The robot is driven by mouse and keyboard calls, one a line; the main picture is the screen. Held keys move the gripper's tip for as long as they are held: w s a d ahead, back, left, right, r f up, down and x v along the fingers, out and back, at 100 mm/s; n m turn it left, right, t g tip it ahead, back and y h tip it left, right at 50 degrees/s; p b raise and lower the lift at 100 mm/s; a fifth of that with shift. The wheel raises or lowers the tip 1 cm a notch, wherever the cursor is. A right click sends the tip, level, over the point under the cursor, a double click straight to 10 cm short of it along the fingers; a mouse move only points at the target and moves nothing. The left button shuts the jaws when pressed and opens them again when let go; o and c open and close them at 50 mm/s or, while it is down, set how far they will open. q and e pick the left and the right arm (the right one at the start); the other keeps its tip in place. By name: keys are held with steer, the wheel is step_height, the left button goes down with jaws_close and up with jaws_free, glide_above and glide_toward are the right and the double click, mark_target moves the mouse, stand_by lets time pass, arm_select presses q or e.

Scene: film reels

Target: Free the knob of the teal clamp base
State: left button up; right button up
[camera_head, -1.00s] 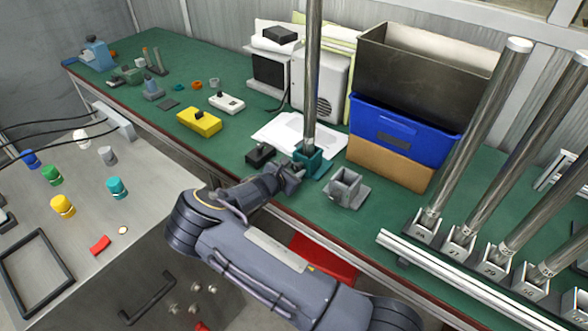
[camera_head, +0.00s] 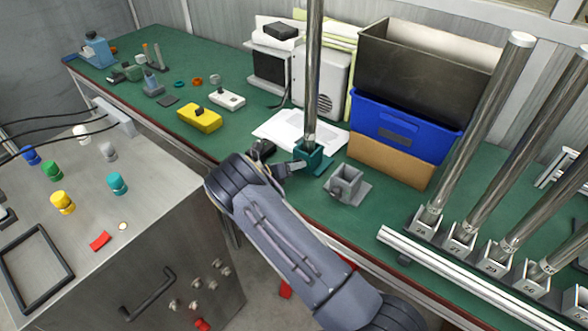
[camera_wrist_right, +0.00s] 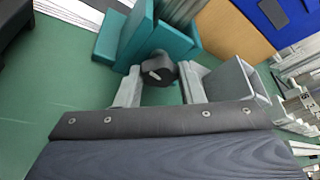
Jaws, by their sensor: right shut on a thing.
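The teal clamp base (camera_head: 311,160) stands on the green bench with a tall metal pole (camera_head: 313,75) upright in it. Its dark knob (camera_wrist_right: 158,68) with a pale mark faces my right wrist camera, in front of the teal body (camera_wrist_right: 139,35). My right gripper (camera_head: 290,168) reaches the base from the front left. In the right wrist view its two pale fingers (camera_wrist_right: 160,78) are on either side of the knob and shut on it. The knob is too small to make out in the head view. My left gripper is not in view.
A grey clamp base (camera_head: 346,184) without a pole stands just right of the teal one. A black box (camera_head: 262,150) is close on the left, and white paper (camera_head: 285,128) lies behind. A blue bin (camera_head: 400,130) and a row of numbered pole holders (camera_head: 460,240) stand to the right.

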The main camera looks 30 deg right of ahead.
steer(key=shift+f+n+g+h+b, duration=0.1)
steer(key=shift+n+g+h+b, duration=0.4)
steer(key=shift+n+b, duration=0.5)
steer(key=shift+n, duration=0.4)
steer(key=o, duration=1)
